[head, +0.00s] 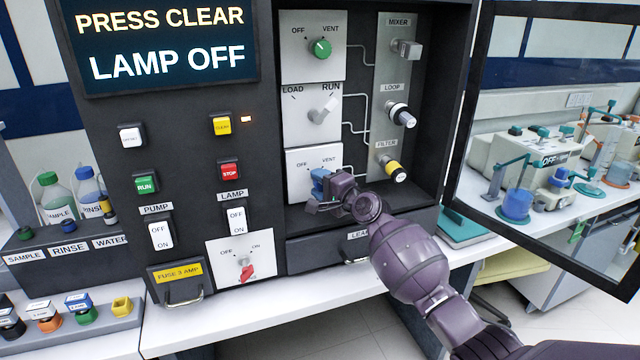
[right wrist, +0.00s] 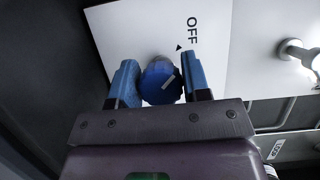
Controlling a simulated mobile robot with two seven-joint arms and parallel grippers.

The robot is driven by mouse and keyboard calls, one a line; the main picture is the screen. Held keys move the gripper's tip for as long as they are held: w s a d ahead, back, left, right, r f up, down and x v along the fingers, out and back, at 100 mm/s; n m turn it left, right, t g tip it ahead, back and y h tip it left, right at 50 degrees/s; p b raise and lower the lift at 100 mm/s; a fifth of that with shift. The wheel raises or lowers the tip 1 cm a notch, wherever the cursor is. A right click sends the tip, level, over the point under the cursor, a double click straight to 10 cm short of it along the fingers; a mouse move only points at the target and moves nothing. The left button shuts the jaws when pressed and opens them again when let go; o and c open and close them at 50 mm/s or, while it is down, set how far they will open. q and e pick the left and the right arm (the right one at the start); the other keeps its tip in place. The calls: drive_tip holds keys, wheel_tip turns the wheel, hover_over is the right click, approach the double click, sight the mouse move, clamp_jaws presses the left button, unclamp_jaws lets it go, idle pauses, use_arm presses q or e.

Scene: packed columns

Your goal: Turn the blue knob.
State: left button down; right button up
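The blue knob (right wrist: 160,80) sits on a white panel (right wrist: 110,28) marked OFF and VENT. In the right wrist view its pale pointer line slants toward the OFF side. My right gripper (right wrist: 162,78) has one blue finger on each side of the knob, with no clear gap on either side, and looks shut on it. In the head view my right gripper (head: 322,186) covers the knob and the lower part of its white panel (head: 302,162). My left gripper is not in view.
Above are a green knob (head: 320,48) and a grey LOAD/RUN lever (head: 324,109). To the right are the MIXER (head: 408,47), LOOP (head: 401,114) and FILTER (head: 392,168) fittings. A drawer (head: 330,250) lies below. An open framed door (head: 470,110) stands at the right.

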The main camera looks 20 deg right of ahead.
drive_tip(key=o, duration=0.3)
drive_tip(key=p+v, duration=0.2)
drive_tip(key=v, duration=0.9)
drive_tip(key=shift+w, duration=0.1)
idle(0.4)
